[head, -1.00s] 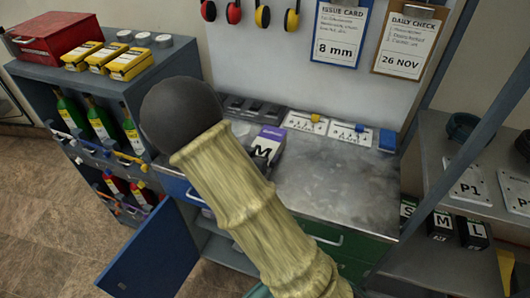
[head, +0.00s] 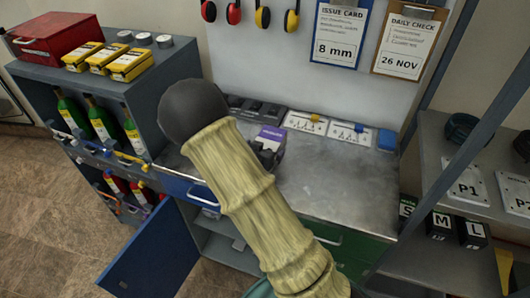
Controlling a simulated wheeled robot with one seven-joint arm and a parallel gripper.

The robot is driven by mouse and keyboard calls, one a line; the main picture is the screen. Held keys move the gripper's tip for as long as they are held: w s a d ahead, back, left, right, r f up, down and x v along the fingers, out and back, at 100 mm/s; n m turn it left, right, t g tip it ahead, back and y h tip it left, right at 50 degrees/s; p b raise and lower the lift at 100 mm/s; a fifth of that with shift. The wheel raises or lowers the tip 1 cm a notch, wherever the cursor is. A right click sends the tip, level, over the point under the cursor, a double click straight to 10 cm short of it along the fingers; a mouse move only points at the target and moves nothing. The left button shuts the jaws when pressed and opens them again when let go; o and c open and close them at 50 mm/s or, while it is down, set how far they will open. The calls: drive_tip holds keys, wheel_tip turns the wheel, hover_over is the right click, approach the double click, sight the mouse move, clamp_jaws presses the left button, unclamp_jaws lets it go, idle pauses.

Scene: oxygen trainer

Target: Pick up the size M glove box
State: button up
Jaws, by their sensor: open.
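A white and purple box (head: 271,134) stands on the metal bench top, behind my raised arm. Its lower front is now covered by the dark fingers of my gripper (head: 264,155), which is open. The fingers are in front of the box; I cannot tell whether they touch or straddle it. Most of the gripper is hidden behind my pale sleeved arm. A separate dark box marked M (head: 439,224) stands on the lower right shelf, between similar boxes marked S (head: 407,207) and L (head: 473,232).
The metal bench top (head: 335,190) is clear to the right of the box. Dark trays (head: 255,110) and white cards (head: 306,122) line its back edge. A blue cabinet door (head: 150,253) hangs open at lower left. A diagonal blue post (head: 455,130) stands at right.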

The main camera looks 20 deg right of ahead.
drive_tip(key=shift+c, duration=0.4)
drive_tip(key=c, duration=1.2)
drive_tip(key=shift+r, duration=0.1)
wheel_tip(320, 180, up, 10)
drive_tip(key=shift+f+p, duration=0.1)
drive_tip(key=shift+p, duration=0.25)
